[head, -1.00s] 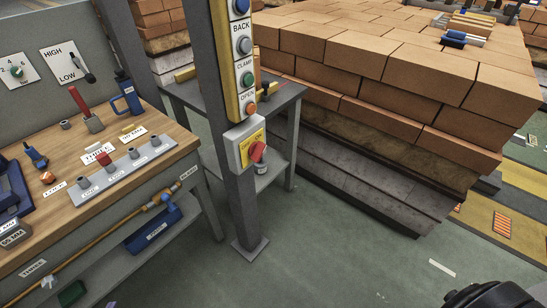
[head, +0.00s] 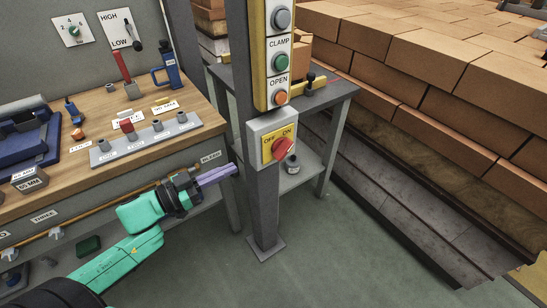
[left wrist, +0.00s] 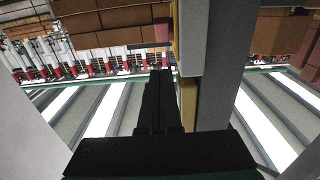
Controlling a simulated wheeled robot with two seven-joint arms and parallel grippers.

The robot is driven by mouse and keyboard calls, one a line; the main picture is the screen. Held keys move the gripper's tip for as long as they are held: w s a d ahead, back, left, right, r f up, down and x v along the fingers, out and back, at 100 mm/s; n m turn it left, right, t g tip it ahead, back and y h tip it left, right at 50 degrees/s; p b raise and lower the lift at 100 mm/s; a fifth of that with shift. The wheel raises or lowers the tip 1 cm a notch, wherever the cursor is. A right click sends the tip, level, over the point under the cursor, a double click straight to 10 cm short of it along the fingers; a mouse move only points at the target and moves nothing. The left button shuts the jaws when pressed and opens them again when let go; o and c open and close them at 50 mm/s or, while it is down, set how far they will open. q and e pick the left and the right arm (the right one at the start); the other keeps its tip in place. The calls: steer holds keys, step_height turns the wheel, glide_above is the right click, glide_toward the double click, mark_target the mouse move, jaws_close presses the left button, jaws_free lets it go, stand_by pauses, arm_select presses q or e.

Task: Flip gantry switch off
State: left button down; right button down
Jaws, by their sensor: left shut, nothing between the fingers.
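The gantry switch is a red rotary knob (head: 284,149) on a yellow plate marked OFF on the left and ON on the right. The knob's handle appears slanted up toward the ON side. The plate is on a grey box (head: 259,127) fixed to a grey post (head: 266,210). My left gripper (head: 234,170) is shut and empty, left of the post and a little below the box, apart from the knob. In the left wrist view its dark fingers (left wrist: 160,95) are together beside a grey post; the knob does not show there. My right gripper is not in view.
Above the switch is a yellow button panel (head: 261,60) with CLAMP and OPEN buttons. A wooden workbench (head: 95,105) with tools stands at left, close to my left arm. A small grey table (head: 335,92) stands behind the post, brick stacks (head: 420,70) at right. Floor in front is clear.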

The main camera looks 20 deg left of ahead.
arm_select(q)
glide_toward(282, 152)
steer(key=r, duration=0.1)
steer(key=w+d+r, duration=0.1)
steer(key=w+r, duration=0.1)
steer(key=shift+w+d, duration=0.2)
steer(key=shift+d, duration=0.1)
steer(key=shift+w+d+f, duration=0.4)
steer(key=shift+f, duration=0.15)
steer(key=shift+w+d+f, duration=0.35)
steer(key=shift+w+f, duration=0.05)
steer(key=shift+f, duration=0.15)
steer(key=shift+w+d+f, duration=0.3)
steer(key=shift+f, duration=0.15)
